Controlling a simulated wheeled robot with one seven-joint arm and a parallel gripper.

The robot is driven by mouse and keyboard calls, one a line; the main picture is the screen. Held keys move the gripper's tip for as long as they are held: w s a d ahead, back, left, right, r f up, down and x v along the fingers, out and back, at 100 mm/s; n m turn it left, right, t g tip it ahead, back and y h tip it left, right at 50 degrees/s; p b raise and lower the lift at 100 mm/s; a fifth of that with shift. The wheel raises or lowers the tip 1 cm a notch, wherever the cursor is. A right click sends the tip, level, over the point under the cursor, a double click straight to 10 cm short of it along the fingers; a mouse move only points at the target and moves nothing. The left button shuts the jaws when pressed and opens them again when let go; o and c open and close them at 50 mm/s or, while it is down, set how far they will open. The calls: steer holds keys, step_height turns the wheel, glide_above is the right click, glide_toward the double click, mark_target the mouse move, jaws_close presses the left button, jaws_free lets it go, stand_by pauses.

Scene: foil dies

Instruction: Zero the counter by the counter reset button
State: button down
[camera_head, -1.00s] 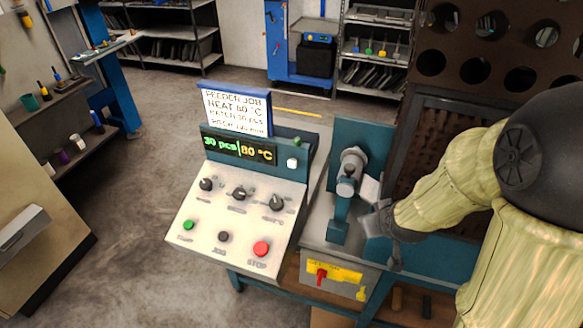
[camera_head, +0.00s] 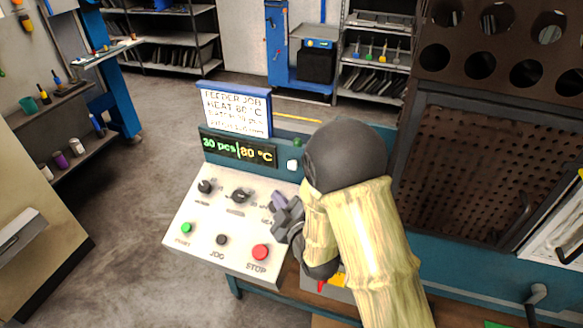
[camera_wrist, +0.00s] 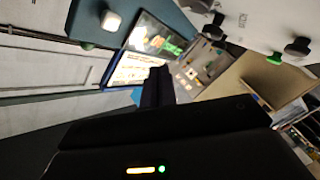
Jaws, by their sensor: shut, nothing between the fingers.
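The teal control box carries a display (camera_head: 238,149) with green "pcs" digits on the left and yellow "80 °C" on the right. A white button (camera_head: 293,165), which looks like the counter reset, sits right of the display. It also shows in the wrist view (camera_wrist: 112,20), up and left of my fingers and apart from them. My gripper (camera_head: 280,205) is shut and empty over the right side of the sloping panel. It covers most of the right-hand knob. In the wrist view my gripper (camera_wrist: 158,72) points toward the sign and display.
The white panel (camera_head: 190,245) holds knobs, a green start button (camera_head: 187,228), a black jog button (camera_head: 222,240) and a red stop button (camera_head: 260,252). A job sign (camera_head: 236,109) stands above the display. A perforated rack (camera_head: 460,170) stands at right.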

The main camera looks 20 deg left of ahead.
mark_target(293, 164)
steer(key=w+p, duration=0.1)
steer(key=w, duration=0.7)
steer(key=shift+w+d+p, duration=0.3)
steer(key=shift+w+d, duration=0.1)
steer(key=shift+w, duration=0.1)
stand_by(1.9)
steer(key=shift+w+b, duration=0.3)
steer(key=shift+b, duration=0.05)
steer(key=shift+w+d, duration=0.1)
steer(key=shift+w, duration=0.5)
stand_by(0.8)
steer(key=shift+s, duration=0.1)
steer(key=shift+s+b, duration=0.65)
steer(key=shift+s, duration=0.25)
